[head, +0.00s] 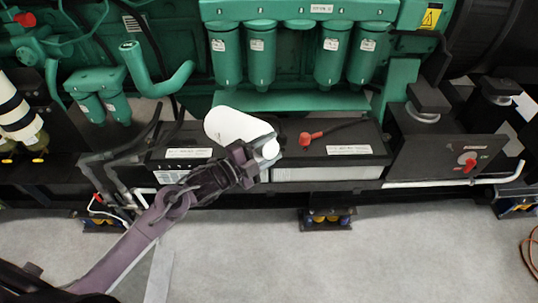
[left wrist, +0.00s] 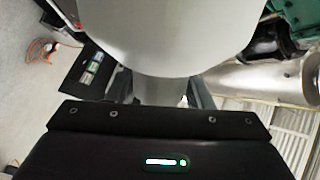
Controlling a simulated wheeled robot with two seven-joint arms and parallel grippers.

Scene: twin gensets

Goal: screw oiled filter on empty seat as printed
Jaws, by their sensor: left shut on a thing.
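My left gripper (head: 262,160) is shut on a white cylindrical filter (head: 232,125), held tilted in front of the engine, over the black battery box in the picture. In the left wrist view the filter (left wrist: 160,35) shows large and pale between the fingers. A green filter header (head: 298,10) runs along the top of the head view. Green filters with white labels hang from it, two on the left (head: 262,55) and two on the right (head: 331,55). Between the pairs is a gap with no filter, under a short green seat (head: 298,23). My right gripper is not in view.
A black battery box (head: 300,165) with a red-capped cable (head: 308,138) lies below the header. A green pipe (head: 160,80) and smaller green filters (head: 118,105) stand left. A box with a red switch (head: 468,162) stands right. The grey floor (head: 400,255) in front is clear.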

